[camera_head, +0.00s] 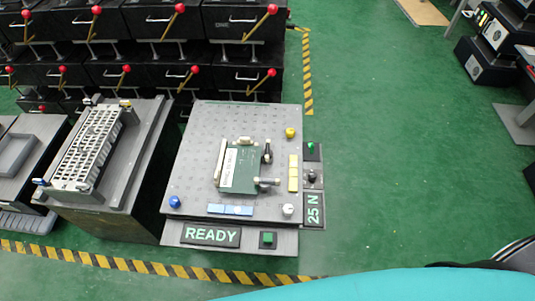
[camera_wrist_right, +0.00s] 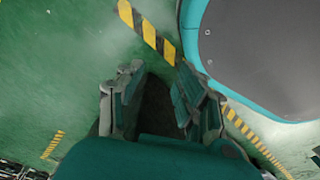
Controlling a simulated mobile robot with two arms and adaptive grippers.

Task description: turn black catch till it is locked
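A small black catch (camera_head: 267,152) stands at the upper right edge of a green board (camera_head: 243,167) on the grey perforated fixture plate (camera_head: 203,130). A second catch (camera_head: 268,181), grey with a dark end, sits at the board's lower right corner. At this size I cannot tell whether either is locked. No gripper is near them in the head view. My right gripper (camera_wrist_right: 158,98) shows in the right wrist view, fingers apart and empty, above the green floor. My left gripper is in neither view.
The fixture carries a blue knob (camera_head: 174,201), a yellow knob (camera_head: 290,132), a "READY" sign (camera_head: 212,235) and a "25 N" sign (camera_head: 314,209). A grey stand with a slotted rack (camera_head: 90,148) is to its left. Black boxes with red-tipped levers fill the back.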

